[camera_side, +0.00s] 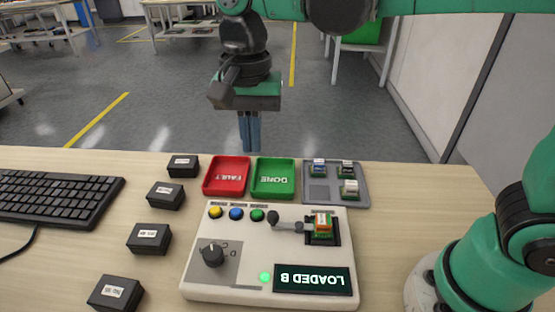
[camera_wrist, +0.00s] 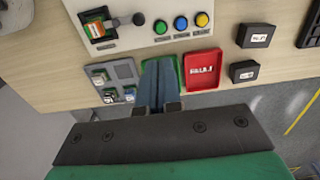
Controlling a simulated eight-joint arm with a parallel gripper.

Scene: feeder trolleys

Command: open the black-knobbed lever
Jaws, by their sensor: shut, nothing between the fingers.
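The black-knobbed lever (camera_side: 284,222) sits on top of a white test box (camera_side: 230,285); its arm points left from a black socket (camera_side: 312,238). An orange and green module (camera_side: 322,221) sits in that socket. In the wrist view the lever's knob (camera_wrist: 139,19) shows at the top, beside the module (camera_wrist: 95,28). My gripper (camera_side: 250,148) is shut and empty, pointing down above the far table edge, behind the green tray. In the wrist view the gripper fingers (camera_wrist: 160,85) are together over the green tray, apart from the lever.
A red FAULT tray (camera_side: 226,192), a green DONE tray (camera_side: 272,194) and a grey tray (camera_side: 320,196) with 3 modules lie behind the box. Several black boxes (camera_side: 149,238) and a keyboard (camera_side: 60,197) are at left. The box has a knob (camera_side: 212,254), three buttons and a display reading LOADED B (camera_side: 312,280).

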